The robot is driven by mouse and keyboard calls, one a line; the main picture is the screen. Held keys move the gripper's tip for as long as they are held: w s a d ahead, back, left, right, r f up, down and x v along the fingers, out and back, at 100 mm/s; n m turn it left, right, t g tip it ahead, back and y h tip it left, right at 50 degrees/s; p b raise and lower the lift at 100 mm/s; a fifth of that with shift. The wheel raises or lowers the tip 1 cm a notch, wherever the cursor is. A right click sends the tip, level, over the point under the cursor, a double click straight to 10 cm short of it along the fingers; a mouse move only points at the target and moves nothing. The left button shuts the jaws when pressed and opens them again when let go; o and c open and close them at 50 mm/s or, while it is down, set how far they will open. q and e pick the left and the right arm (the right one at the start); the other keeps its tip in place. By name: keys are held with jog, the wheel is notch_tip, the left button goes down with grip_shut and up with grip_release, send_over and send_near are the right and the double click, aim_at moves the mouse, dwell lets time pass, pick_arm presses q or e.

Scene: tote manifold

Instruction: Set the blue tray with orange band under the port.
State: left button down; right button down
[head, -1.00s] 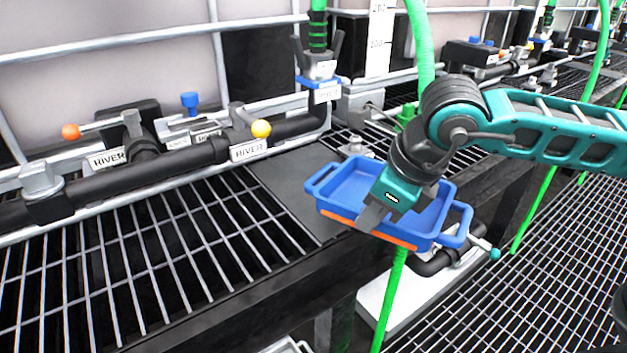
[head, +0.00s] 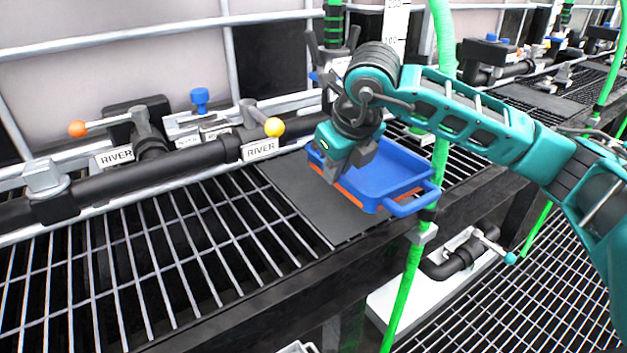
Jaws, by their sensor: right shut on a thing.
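The blue tray (head: 385,174) with an orange band (head: 350,197) on its near-left side is over the dark flat plate (head: 290,188) on the grating. My right gripper (head: 338,166) is shut on the tray's near-left wall and covers part of it. One blue handle (head: 412,199) points to the lower right. I cannot tell whether the tray touches the plate. The port is not clearly visible; my right arm covers much of the fitting behind the tray. My left gripper is not in view.
A green hose (head: 408,290) hangs close to the tray's right side. The grating at left is clear.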

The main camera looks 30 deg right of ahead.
aim_at(314, 161)
jog(key=w, duration=0.7)
jog(key=shift+a, duration=0.3)
jog(key=shift+s+f+b, duration=0.1)
jog(key=shift+f+b, duration=0.3)
jog(key=shift+f, duration=0.8)
notch_tip(314, 161, down, 5)
jog(key=shift+r+b, duration=0.15)
jog(key=shift+b, duration=0.7)
jog(key=shift+r, duration=0.1)
jog(key=c, duration=1.2)
grip_release()
jog(key=shift+c, duration=0.2)
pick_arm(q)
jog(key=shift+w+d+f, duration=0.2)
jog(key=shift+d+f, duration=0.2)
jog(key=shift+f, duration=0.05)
pick_arm(e)
jog(key=shift+r, duration=0.1)
